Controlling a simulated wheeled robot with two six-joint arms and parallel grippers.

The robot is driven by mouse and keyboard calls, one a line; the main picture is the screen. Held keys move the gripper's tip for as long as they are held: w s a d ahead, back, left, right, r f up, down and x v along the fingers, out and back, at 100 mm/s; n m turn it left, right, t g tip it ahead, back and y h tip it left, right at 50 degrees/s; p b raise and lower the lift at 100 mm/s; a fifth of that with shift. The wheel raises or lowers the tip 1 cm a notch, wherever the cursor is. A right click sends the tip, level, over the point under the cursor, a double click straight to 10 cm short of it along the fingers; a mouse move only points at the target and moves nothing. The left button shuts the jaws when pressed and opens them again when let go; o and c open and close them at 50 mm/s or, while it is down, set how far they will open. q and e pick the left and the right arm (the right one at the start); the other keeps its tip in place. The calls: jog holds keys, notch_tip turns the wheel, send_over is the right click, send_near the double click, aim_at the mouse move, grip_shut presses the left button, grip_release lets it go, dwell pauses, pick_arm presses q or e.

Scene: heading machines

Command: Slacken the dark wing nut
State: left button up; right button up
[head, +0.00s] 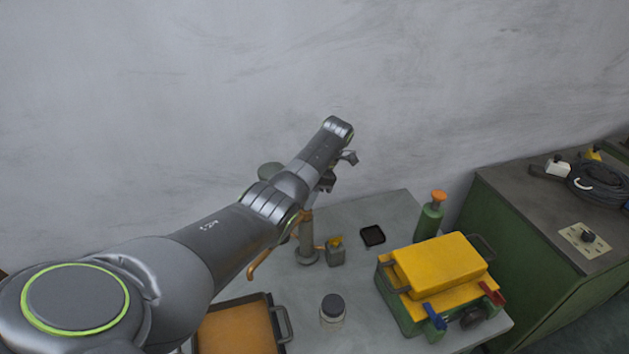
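My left arm comes in from the left and reaches over the bench. My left gripper (338,170) is above the back of the bench, near the top of a metal post (306,240) with copper-brown bars. It is small and partly hidden by my own wrist, so I cannot tell if it is open or holds anything. No dark wing nut can be clearly made out. A dark round part (472,319) shows on the front of a green case (405,308), between a blue lever (434,316) and a red lever (491,293). My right gripper is out of view.
The grey bench (372,275) also holds a dark-lidded jar (332,309), a green bottle (429,220), a black tray (372,236), a small container (335,254) and an orange-filled tray (238,330). A yellow lid (440,263) tops the case. A green cabinet (525,235) stands right.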

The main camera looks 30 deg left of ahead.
pick_arm(q)
jog(key=b+v, duration=0.1)
jog(key=v, duration=0.2)
jog(key=shift+d+f, duration=0.1)
jog(key=v, duration=1.4)
jog(key=shift+s, duration=0.15)
jog(key=shift+d, duration=0.1)
